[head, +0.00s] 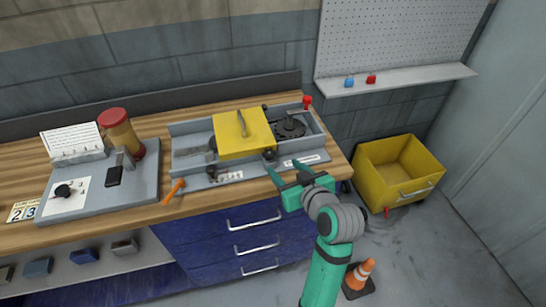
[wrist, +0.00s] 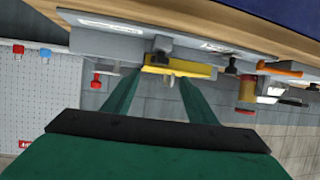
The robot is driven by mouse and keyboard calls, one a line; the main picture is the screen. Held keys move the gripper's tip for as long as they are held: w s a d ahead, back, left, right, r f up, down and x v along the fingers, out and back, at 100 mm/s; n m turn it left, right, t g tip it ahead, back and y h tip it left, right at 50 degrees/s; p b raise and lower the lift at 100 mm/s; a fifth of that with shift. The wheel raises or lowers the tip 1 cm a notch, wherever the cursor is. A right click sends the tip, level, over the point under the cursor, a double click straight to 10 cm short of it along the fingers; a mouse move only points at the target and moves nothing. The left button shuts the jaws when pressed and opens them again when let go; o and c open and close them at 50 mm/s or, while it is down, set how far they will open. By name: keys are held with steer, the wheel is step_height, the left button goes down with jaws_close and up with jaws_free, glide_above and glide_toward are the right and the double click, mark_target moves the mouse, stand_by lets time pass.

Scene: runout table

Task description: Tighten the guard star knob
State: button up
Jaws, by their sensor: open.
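A yellow guard (head: 236,143) sits over the middle of a grey machine bed (head: 190,135); it also shows in the wrist view (wrist: 185,70). A dark knob (head: 269,154), apparently the guard star knob, is at the guard's front right corner. It shows in the wrist view (wrist: 160,46), too small to make out its lobes. My gripper (head: 282,168) is open and empty, just in front of the knob and apart from it as far as I can tell. In the wrist view my fingers (wrist: 160,77) reach towards the guard, with the knob beyond them.
Another dark knob (head: 211,171) and an orange handle (head: 174,191) are on the machine's front left. A red knob (head: 307,101) is at the back right corner. A yellow bin (head: 371,169) and traffic cone (head: 361,273) stand on the floor at right.

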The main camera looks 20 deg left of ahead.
mark_target(270, 155)
steer(key=x, duration=1)
steer(key=c, duration=1.1)
